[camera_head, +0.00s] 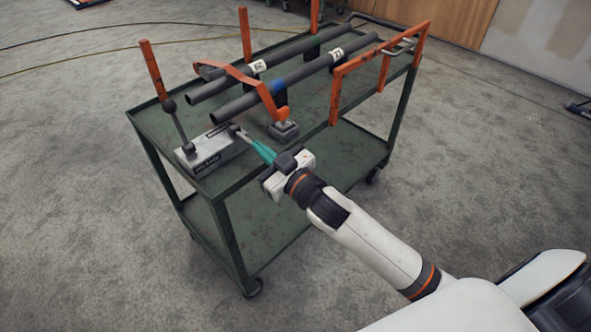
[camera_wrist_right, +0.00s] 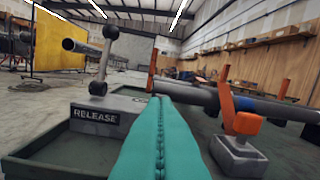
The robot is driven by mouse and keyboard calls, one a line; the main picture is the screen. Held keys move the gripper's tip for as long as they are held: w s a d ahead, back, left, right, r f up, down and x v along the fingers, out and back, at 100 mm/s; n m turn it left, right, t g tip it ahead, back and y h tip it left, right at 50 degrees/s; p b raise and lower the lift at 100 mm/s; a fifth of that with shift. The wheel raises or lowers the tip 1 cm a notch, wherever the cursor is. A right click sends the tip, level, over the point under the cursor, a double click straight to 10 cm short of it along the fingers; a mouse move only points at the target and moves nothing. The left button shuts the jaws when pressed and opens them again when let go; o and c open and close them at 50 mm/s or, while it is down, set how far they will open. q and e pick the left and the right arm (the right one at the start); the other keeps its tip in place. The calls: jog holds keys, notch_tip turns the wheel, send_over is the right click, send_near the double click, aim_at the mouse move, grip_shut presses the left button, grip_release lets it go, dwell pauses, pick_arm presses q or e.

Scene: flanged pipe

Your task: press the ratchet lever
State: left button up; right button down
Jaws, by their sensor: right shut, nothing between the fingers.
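A grey box (camera_head: 205,155) stands on the near left corner of the green cart's top. A grey lever (camera_head: 179,125) with a dark ball knob rises from its left end, tilted. The right wrist view shows this lever (camera_wrist_right: 101,65) on the left, beside a "RELEASE" label (camera_wrist_right: 95,115) on the box. My right gripper (camera_head: 260,149), with teal fingers, reaches in from the right toward the box's right end. Its fingers (camera_wrist_right: 160,135) are shut and empty. A short grey part shows between fingers and box; I cannot tell whether they touch. My left gripper is out of view.
Two dark pipes (camera_head: 225,108) lie across the cart (camera_head: 150,122), under an orange clamp arm (camera_head: 262,84) with a grey foot block (camera_head: 284,130). Orange posts (camera_head: 153,70) and an orange rail (camera_head: 337,90) stand at the edges.

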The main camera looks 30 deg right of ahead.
jog(key=shift+s+r+p, duration=0.1)
jog(key=shift+r+p, duration=0.4)
jog(key=shift+r, duration=0.2)
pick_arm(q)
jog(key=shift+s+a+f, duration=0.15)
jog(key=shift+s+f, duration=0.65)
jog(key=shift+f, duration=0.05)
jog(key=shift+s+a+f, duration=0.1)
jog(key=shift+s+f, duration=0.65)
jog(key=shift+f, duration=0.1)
pick_arm(e)
jog(key=v, duration=1)
